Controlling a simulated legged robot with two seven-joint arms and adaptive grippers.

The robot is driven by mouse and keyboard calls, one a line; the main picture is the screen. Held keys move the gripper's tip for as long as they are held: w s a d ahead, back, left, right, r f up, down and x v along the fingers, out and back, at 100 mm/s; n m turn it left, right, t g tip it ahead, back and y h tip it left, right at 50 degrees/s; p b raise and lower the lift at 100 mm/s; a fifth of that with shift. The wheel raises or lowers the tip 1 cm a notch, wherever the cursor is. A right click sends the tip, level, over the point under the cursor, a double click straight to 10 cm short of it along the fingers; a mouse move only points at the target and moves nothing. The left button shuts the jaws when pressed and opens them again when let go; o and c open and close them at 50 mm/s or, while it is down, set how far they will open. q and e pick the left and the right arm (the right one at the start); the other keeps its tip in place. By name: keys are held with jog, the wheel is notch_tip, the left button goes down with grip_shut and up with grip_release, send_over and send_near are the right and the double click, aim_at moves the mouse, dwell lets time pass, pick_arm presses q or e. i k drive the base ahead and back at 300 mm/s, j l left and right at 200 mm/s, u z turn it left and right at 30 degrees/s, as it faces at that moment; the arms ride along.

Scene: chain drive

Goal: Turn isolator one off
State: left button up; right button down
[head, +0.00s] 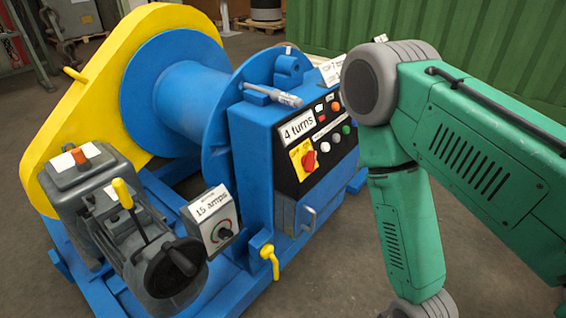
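A red rotary knob (309,161) on a yellow plate (296,150) sits on the black control panel of the blue winch cabinet (255,150). It looks like an isolator switch, but its lettering is too small to read, so I cannot tell whether it is isolator one or which position it is in. A second dial (222,232) is on a grey box labelled "15 amps" at the lower left of the cabinet. My green right arm comes in from the right and bends downward to the right of the panel. Its gripper is out of frame, and no left gripper shows.
The blue winch drum (190,97) has a yellow chain guard (75,100) at its left. A grey motor unit with a yellow lever (123,193) stands in front. A yellow handle (270,260) juts out below the cabinet. A green corrugated container (480,40) is behind.

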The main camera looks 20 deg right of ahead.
aim_at(309, 161)
jog(key=l+u, duration=0.15)
jog(key=u, duration=0.25)
jog(key=i+l+u, duration=0.1)
jog(key=u, duration=0.3)
jog(key=l+u, duration=0.25)
jog(key=u, duration=0.15)
jog(key=l+u, duration=0.15)
jog(key=u, duration=0.3)
